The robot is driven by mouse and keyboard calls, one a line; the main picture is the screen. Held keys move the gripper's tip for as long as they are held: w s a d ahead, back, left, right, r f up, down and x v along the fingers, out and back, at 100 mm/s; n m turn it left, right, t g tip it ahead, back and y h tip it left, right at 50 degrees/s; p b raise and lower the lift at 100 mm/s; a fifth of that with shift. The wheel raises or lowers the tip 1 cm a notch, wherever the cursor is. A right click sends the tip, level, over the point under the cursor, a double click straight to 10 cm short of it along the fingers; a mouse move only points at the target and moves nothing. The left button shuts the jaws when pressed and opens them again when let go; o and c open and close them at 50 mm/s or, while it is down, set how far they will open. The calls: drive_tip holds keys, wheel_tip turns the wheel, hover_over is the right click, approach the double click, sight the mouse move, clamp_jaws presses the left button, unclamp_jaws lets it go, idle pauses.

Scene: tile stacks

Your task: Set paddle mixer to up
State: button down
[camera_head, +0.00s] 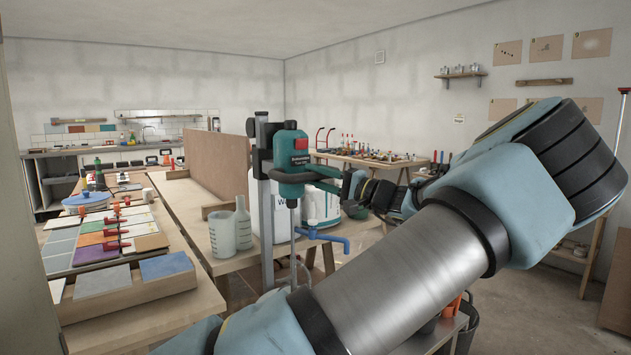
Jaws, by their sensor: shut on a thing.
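A blue lever handle (322,239) sticks out to the right below the body. My gripper (345,187) is at the right side of the mixer body and is shut on the mixer's side. The fingertips are small and partly hidden, so the exact grip point is unclear.
Tile samples (103,279) and red-handled tools fill the left bench. A long tool bench (367,159) stands at the back. My arm blocks the lower right.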

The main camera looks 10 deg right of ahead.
drive_tip(key=shift+r, duration=0.4)
drive_tip(key=c, duration=1)
unclamp_jaws()
drive_tip(key=o, duration=0.3)
drive_tip(key=shift+f, duration=0.1)
drive_tip(key=shift+o, duration=0.2)
drive_tip(key=b+v, duration=0.3)
drive_tip(key=v, duration=0.8)
drive_tip(key=shift+w, duration=0.1)
